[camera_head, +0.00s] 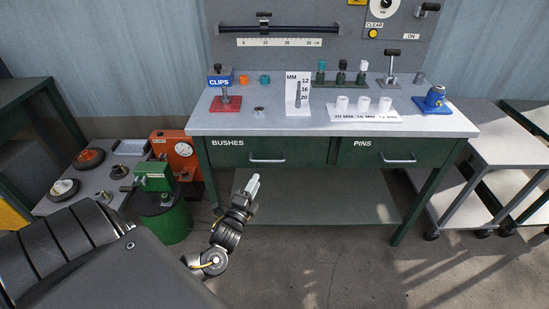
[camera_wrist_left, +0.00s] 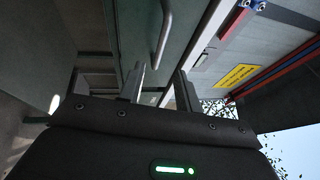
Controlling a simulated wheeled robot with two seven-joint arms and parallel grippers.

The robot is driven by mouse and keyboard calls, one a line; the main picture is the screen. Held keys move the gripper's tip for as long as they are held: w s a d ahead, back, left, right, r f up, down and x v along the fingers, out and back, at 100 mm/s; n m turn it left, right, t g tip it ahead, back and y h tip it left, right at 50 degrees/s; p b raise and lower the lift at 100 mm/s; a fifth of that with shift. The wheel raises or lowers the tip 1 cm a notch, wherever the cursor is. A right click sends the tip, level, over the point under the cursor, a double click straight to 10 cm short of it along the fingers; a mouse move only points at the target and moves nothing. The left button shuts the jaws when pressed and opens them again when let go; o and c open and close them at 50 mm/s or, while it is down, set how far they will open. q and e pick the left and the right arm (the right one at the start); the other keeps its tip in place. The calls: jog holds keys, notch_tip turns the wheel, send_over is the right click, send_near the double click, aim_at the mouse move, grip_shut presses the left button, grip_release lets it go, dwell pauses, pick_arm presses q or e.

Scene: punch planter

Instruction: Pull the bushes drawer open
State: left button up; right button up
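The bushes drawer (camera_head: 228,157) is the dark green left-hand drawer under the workbench top, marked BUSHES in white. It looks shut, its front in line with the pins drawer. Its grey bar handle (camera_head: 267,161) is at the middle of the front. My left gripper (camera_head: 252,184) is in front of and below this handle, apart from it in the head view. In the left wrist view, my left gripper (camera_wrist_left: 159,80) has its two fingers spread with nothing between them. A bar handle (camera_wrist_left: 161,38) on a green front lies beyond the fingertips. My right gripper is not in view.
The pins drawer (camera_head: 375,158) is to the right. The bench top (camera_head: 220,122) holds a red stand, white blocks and a blue device. A green machine (camera_head: 155,178) on a green drum stands left of the gripper. Grey carts (camera_head: 500,150) stand right. The floor in front is clear.

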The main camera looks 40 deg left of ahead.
aim_at(267, 160)
pick_arm(q)
jog(key=x, duration=1)
jog(key=shift+w+a+r, duration=0.1)
jog(key=shift+w+r, duration=0.05)
jog(key=shift+w, duration=0.1)
jog(key=shift+c, duration=0.3)
grip_shut()
